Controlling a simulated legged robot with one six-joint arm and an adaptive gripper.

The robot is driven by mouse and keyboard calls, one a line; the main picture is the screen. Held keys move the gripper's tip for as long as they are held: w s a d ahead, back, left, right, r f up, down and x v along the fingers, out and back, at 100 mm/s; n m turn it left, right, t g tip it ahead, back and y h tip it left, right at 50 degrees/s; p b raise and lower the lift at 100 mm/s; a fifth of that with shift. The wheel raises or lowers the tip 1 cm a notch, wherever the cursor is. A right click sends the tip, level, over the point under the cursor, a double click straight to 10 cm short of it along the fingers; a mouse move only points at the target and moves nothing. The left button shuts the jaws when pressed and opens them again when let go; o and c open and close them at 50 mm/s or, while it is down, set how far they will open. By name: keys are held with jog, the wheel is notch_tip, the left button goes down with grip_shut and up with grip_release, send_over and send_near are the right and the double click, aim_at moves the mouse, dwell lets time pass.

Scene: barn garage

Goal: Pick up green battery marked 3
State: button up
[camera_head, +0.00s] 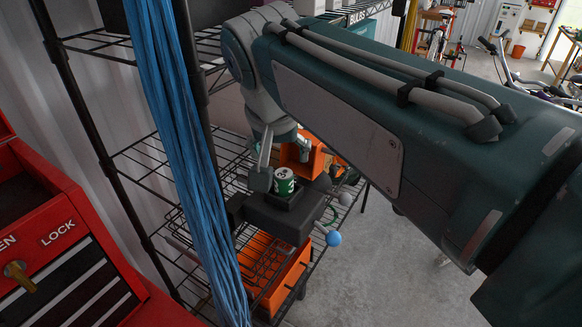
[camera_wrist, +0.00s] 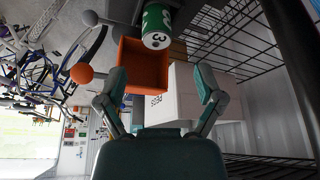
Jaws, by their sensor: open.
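The green battery (camera_head: 284,182) has a white band and stands upright in a black block-shaped holder (camera_head: 270,217) at the wire shelf. In the wrist view the battery (camera_wrist: 157,27) shows at the top with a "3" on its side, partly cut off by the frame edge. My gripper (camera_head: 282,163) is close to the battery in the head view, with its near finger beside the battery's left side. In the wrist view my gripper (camera_wrist: 160,88) has its two fingers wide apart, and nothing is between the tips; the battery is beyond them.
An orange bin (camera_wrist: 141,64) and a white box marked PEGS (camera_wrist: 190,92) are near the fingers. Ball-ended rods, one blue (camera_head: 333,238), stick out beside the holder. Blue cables (camera_head: 172,130) hang in front of the wire shelf (camera_head: 155,160). A red cabinet (camera_head: 60,250) stands left.

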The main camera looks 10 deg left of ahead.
aim_at(283, 174)
jog(key=x, duration=0.6)
jog(key=shift+s+d+f, duration=0.1)
jog(key=shift+f, duration=0.35)
grip_shut()
